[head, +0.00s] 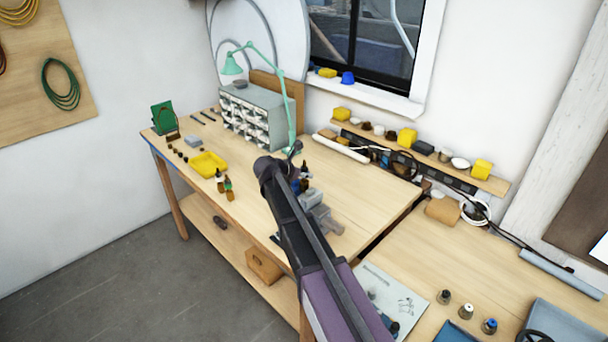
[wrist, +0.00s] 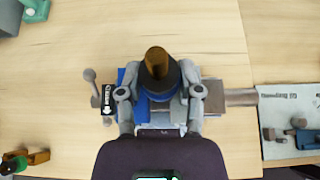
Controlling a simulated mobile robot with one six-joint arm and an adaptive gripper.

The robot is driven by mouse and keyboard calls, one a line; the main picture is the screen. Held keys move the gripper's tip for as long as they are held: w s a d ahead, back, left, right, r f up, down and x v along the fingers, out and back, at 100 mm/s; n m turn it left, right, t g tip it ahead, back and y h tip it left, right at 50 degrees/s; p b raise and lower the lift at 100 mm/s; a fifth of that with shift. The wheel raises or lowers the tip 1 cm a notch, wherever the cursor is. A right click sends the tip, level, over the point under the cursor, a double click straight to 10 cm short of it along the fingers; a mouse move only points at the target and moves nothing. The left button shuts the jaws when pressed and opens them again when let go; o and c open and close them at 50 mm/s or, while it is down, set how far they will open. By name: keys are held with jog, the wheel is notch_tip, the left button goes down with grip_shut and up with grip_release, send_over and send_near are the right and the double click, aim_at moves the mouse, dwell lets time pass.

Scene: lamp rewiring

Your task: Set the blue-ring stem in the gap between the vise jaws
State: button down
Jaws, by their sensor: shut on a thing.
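In the wrist view my gripper (wrist: 159,94) is shut on the blue-ring stem, with one finger on each side. The stem (wrist: 156,66) has an amber-brown end, a dark body and a blue ring (wrist: 158,97) low on it. The vise (wrist: 215,97) lies below the stem and fingers, with blue and grey parts showing on both sides. The gap between its jaws is hidden by the stem and gripper, so I cannot tell whether the stem is in it. In the head view the vise (head: 324,219) is partly behind my arm, and my gripper is largely hidden.
A drawer cabinet (head: 252,117) and green lamp (head: 262,60) stand at the back. A paper sheet (head: 391,297) lies right of the vise.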

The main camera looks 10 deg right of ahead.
aim_at(303, 185)
jog(key=shift+s+f+b, duration=0.2)
jog(key=shift+f+b, duration=1.7)
jog(key=shift+f, duration=0.3)
jog(key=shift+s+f+b, duration=0.15)
jog(key=shift+b, duration=0.15)
jog(key=shift+c, duration=2.4)
grip_release()
jog(key=shift+o, duration=0.6)
jog(key=shift+d+f, duration=0.15)
